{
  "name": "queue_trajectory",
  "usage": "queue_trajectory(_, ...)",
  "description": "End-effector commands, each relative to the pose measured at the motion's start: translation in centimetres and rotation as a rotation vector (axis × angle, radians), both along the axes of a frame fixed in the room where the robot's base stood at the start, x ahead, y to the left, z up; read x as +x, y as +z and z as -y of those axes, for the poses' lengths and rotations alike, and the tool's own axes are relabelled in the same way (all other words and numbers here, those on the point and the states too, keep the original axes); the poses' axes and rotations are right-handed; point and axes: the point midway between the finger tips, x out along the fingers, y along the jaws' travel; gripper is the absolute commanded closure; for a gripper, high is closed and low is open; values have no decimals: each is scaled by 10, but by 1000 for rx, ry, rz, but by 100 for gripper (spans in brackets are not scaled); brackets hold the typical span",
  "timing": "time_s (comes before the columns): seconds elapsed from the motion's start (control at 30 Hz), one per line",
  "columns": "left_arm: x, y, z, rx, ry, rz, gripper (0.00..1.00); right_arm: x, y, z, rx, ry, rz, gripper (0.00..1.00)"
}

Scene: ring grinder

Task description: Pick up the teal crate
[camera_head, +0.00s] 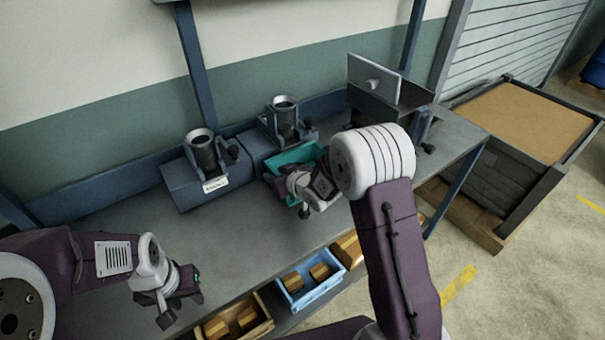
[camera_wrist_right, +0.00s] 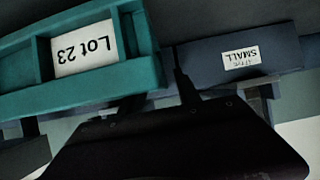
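The teal crate (camera_head: 298,154) sits on the workbench, in front of the machine with the right-hand cylinder, and my right gripper and forearm partly cover it. In the right wrist view the crate (camera_wrist_right: 135,72) is close at upper left, with an upside-down "Lot 23" label (camera_wrist_right: 84,46). My right gripper (camera_head: 288,197) is at the crate's near side, its fingers apart. Whether it touches the crate cannot be told. My left gripper (camera_head: 181,308) is open and empty over the bench's near left part.
Two machines with upright cylinders (camera_head: 203,152) (camera_head: 285,116) stand at the back of the bench; a "SMALL" label (camera_wrist_right: 240,58) shows in the wrist view. A grey plate fixture (camera_head: 373,82) stands right. Below the front edge are a blue bin (camera_head: 311,293) and wooden-colored bins (camera_head: 262,326).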

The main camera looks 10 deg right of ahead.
Motion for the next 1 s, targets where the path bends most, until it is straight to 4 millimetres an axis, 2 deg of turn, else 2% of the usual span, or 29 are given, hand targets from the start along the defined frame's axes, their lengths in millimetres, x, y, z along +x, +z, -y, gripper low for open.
queue_trajectory(0.1,0,0,0,0,0,0,64,0,0,0,0,0,0,61)
queue_trajectory(0.23,0,0,0,0,0,0,64,0,0,0,0,0,0,97)
queue_trajectory(0.27,0,0,0,0,0,0,64,0,0,0,0,0,0,100)
queue_trajectory(1.0,0,0,0,0,0,0,64,-1,0,0,0,0,-1,100)
